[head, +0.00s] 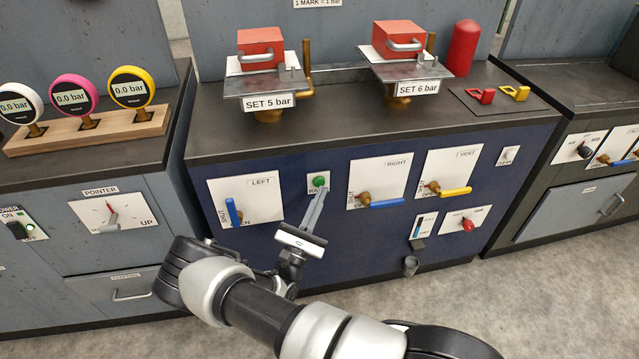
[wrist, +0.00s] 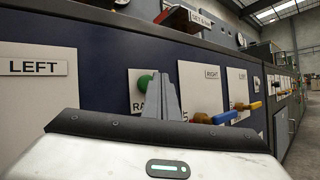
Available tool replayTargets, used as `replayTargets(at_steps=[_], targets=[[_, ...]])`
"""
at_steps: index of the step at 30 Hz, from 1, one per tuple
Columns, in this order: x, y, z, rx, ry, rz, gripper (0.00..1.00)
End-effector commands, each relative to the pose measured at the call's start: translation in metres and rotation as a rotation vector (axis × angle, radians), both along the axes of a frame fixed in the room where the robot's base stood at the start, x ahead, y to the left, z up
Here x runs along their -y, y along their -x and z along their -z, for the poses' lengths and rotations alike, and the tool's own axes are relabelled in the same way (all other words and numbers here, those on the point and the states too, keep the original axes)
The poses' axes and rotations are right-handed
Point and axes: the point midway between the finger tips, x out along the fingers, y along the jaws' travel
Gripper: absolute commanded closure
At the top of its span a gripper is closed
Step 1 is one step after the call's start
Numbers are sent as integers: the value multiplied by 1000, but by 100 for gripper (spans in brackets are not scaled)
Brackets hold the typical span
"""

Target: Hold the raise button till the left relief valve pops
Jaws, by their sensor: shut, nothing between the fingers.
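The green raise button (head: 319,181) sits on a small white plate on the blue cabinet front; it also shows in the wrist view (wrist: 146,82). My gripper (head: 320,194) is shut and empty, its fingertips at the button's lower edge in the head view. In the wrist view the fingers (wrist: 168,92) overlap the button's right side; I cannot tell whether they touch or press it. The left relief valve, labelled SET 5 bar (head: 268,102), stands on the cabinet top with a red block (head: 260,45) on its plate. Its plate looks level.
The right relief valve, SET 6 bar (head: 418,88), also carries a red block. A blue-handled LEFT valve (head: 234,212) and RIGHT valve (head: 386,204) flank the button. A yellow-handled VENT valve (head: 455,192) is further right. The white, pink and yellow gauges (head: 130,88) at left read 0.0 bar.

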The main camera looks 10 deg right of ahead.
Motion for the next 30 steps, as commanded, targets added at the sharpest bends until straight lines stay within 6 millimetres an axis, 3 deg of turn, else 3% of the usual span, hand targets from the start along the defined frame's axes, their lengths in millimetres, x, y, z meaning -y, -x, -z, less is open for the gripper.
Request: replayTargets(at_steps=[30], targets=[[0,-9,0,0,-2,0,100]])
